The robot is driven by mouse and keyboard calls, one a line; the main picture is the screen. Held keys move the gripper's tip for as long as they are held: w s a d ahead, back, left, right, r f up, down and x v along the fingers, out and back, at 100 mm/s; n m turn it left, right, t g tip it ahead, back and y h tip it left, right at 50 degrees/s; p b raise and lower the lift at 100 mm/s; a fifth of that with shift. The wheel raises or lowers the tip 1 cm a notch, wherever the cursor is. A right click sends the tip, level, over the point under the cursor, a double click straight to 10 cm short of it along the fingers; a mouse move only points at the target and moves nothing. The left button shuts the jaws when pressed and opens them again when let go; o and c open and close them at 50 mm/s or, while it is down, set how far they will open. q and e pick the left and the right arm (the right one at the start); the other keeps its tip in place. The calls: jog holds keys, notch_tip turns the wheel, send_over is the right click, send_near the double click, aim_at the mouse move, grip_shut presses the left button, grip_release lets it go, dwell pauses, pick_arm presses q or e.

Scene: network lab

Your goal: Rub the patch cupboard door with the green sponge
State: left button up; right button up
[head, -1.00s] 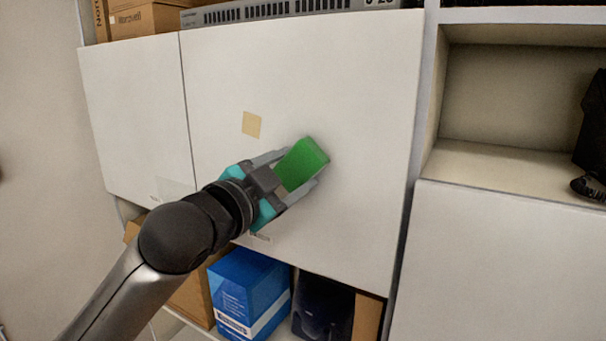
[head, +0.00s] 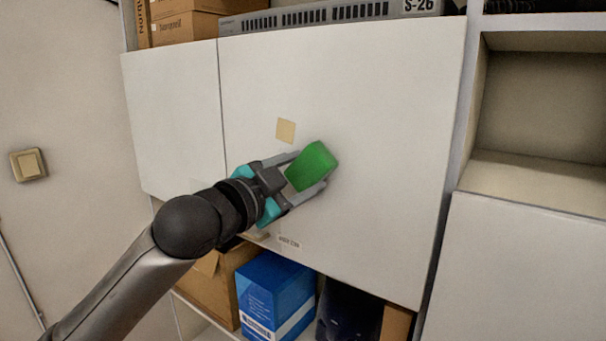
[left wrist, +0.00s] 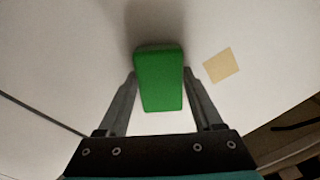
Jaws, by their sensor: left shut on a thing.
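The green sponge (head: 312,166) is held between the two fingers of my left gripper (head: 306,172), in front of the large white cupboard door (head: 370,110). In the left wrist view the sponge (left wrist: 159,80) sits between the fingertips, with a soft shadow on the door (left wrist: 60,50) beyond it. I cannot tell whether the sponge touches the door. A tan square patch (head: 285,131) is on the door, up and left of the sponge; it also shows in the left wrist view (left wrist: 221,65), right of the sponge. My right gripper is not in view.
A grey rack unit (head: 330,14) and cardboard boxes (head: 185,28) stand on top of the cupboard. Below the door are a blue box (head: 272,290) and a cardboard box (head: 212,290). An open compartment (head: 545,110) is at the right. A light switch (head: 28,165) is on the left wall.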

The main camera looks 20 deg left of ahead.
pick_arm(q)
jog(key=v, duration=0.6)
jog(key=shift+b, duration=0.35)
jog(key=shift+b+v, duration=0.3)
jog(key=shift+v, duration=1.2)
